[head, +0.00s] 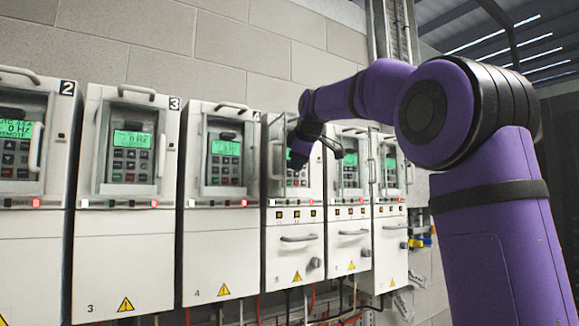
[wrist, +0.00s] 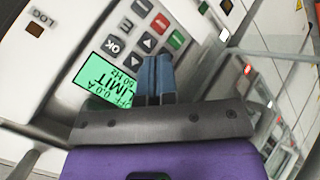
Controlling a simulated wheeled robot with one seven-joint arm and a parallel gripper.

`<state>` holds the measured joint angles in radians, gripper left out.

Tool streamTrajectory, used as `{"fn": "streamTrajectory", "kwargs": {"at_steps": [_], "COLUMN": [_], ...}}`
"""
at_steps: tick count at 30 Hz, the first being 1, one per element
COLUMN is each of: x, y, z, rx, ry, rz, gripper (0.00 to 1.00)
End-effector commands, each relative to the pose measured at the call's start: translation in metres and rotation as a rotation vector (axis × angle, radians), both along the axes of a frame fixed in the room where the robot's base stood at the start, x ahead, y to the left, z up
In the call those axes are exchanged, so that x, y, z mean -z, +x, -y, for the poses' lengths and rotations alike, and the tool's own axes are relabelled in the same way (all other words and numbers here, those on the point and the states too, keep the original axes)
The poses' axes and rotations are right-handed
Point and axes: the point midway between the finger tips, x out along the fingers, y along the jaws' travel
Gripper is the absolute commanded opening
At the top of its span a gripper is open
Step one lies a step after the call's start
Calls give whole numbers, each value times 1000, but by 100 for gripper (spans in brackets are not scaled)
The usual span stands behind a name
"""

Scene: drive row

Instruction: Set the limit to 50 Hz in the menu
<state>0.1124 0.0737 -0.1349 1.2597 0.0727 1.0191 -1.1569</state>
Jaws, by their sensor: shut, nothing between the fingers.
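An OK key (wrist: 113,45), arrow keys (wrist: 148,42), a red key (wrist: 160,22) and a green key (wrist: 178,39) show.
Other drives stand in a row along the block wall, including drive 2 (head: 30,245), drive 3 (head: 128,245) and drive 4 (head: 220,240). Handles stick out around their panels. Cables (head: 300,300) run beneath them.

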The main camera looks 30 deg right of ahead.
Motion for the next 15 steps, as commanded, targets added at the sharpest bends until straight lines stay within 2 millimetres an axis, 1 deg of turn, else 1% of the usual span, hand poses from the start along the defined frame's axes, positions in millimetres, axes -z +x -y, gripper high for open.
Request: {"fn": "streamTrajectory", "kwargs": {"at_steps": [15], "x": [0], "y": [4], "z": [0], "rx": [0], "ry": [0], "rz": [-1], "gripper": [0]}}
